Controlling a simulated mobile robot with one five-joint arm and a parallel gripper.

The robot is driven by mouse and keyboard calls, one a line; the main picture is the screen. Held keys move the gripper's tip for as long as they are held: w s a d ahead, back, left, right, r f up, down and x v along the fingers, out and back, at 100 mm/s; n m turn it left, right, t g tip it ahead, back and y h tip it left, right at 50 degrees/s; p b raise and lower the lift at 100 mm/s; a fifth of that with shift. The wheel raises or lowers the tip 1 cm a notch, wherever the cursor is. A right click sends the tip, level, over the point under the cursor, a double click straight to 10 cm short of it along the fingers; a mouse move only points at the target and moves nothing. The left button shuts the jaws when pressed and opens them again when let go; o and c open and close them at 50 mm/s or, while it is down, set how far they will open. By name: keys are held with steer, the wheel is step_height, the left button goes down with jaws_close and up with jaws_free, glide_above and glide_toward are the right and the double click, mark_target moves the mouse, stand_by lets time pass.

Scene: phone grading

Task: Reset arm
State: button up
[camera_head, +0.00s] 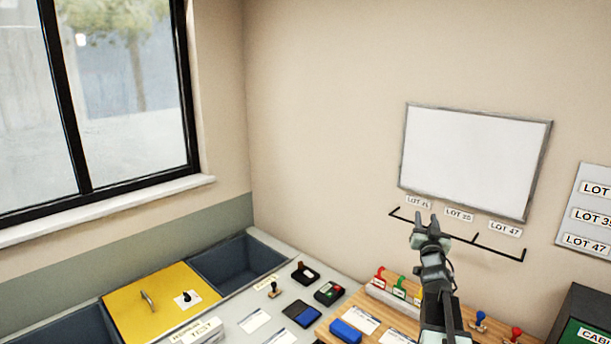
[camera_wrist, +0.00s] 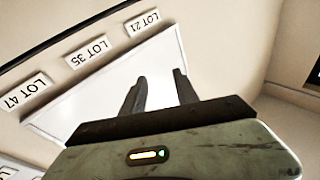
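My gripper (camera_head: 427,222) is raised above the wooden desk, in front of the wall below the whiteboard. Its two fingers point up and are spread apart with nothing between them. In the wrist view the gripper (camera_wrist: 160,92) shows the same two dark fingers with a gap, and the whiteboard (camera_wrist: 95,95) lies behind them. My arm hides part of the wooden board and the wall rail behind it.
A black rail (camera_head: 485,246) with lot labels runs under the whiteboard (camera_head: 474,160). The air around the gripper is clear.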

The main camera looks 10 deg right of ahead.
steer(key=w+a+f+n+g+y+b, duration=0.1)
steer(key=a+f+g+y+b, duration=0.2)
steer(key=a+f, duration=1)
steer(key=a+f+n+g+y+b, duration=0.1)
steer(key=a+f+g+y+b, duration=0.2)
steer(key=a+f, duration=1.05)
steer(key=s+a+f+n+g+y, duration=0.15)
steer(key=s+a+f+g, duration=0.35)
steer(key=s+a, duration=0.5)
steer(key=s+a+f+n+g, duration=0.1)
steer(key=s+g, duration=0.2)
steer(key=s, duration=0.3)
steer(key=s+a+f+n+g+p, duration=0.1)
steer(key=s+a+f+g, duration=0.1)
steer(key=s+g, duration=0.2)
steer(key=s, duration=0.3)
steer(key=shift+n+g+y, duration=0.3)
steer(key=shift+n+y, duration=0.05)
steer(key=shift+f, duration=0.15)
